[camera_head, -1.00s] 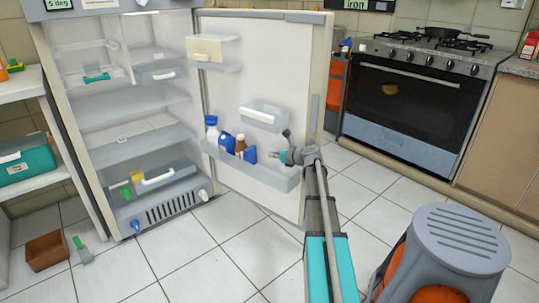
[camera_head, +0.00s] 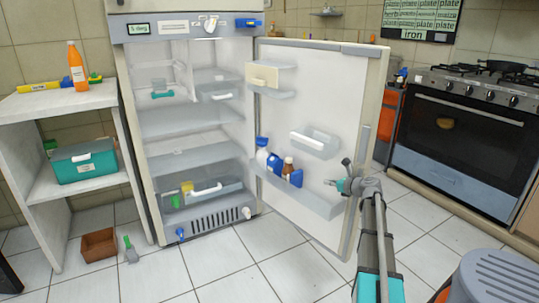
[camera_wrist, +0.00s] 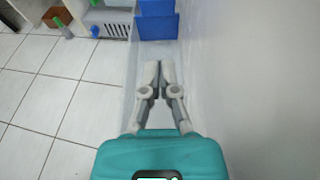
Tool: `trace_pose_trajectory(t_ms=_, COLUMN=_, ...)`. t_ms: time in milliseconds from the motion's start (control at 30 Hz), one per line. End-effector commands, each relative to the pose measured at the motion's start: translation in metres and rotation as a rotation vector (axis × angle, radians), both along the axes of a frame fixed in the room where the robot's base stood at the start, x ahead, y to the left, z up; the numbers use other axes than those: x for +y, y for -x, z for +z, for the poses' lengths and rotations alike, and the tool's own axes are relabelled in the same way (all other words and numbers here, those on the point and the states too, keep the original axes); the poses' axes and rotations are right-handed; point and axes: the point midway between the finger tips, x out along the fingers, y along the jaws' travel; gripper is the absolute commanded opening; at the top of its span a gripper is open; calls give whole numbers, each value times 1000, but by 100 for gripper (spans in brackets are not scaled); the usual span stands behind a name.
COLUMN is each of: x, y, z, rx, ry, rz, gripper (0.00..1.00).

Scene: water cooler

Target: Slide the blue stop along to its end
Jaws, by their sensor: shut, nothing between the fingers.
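A blue piece (camera_head: 249,22) sits at the right end of the panel on the fridge's top front. It looks like a slider, but I cannot be sure that it is the stop. Another blue knob (camera_head: 180,233) is low on the fridge's front left; it also shows at the top left of the wrist view (camera_wrist: 95,31). My gripper (camera_head: 336,184) is in front of the open door, near the right end of its lower bin, well below the top blue piece and apart from both. In the wrist view my gripper (camera_wrist: 158,66) is shut and empty, pointing along the door.
The open fridge door (camera_head: 330,95) stands beside my arm, its lower bin (camera_head: 315,200) holding bottles and blue boxes (camera_head: 283,172). A white shelf unit (camera_head: 60,100) is at left. A brown box (camera_head: 99,244) lies on the floor. Floor in front of the fridge is clear.

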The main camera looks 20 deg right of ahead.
Motion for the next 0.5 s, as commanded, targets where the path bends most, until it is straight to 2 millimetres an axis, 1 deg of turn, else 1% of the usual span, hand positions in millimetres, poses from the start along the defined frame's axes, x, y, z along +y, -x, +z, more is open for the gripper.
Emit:
trace_pose_trajectory(t_ms=67, x=0, y=0, z=0, rx=0, ry=0, rz=0, gripper=0)
trace_pose_trajectory(t_ms=167, x=6, y=1, z=0, rx=1, ry=20, rz=14, gripper=0)
trace_pose_trajectory(t_ms=267, x=20, y=4, z=-1, rx=4, ry=70, rz=49, gripper=0)
trace_pose_trajectory(t_ms=367, x=44, y=10, z=-4, rx=7, ry=161, rz=116, gripper=0)
trace_pose_trajectory(t_ms=467, x=79, y=20, z=-9, rx=7, ry=298, rz=220, gripper=0)
trace_pose_trajectory(t_ms=500, x=95, y=25, z=-11, rx=8, ry=362, rz=273, gripper=0)
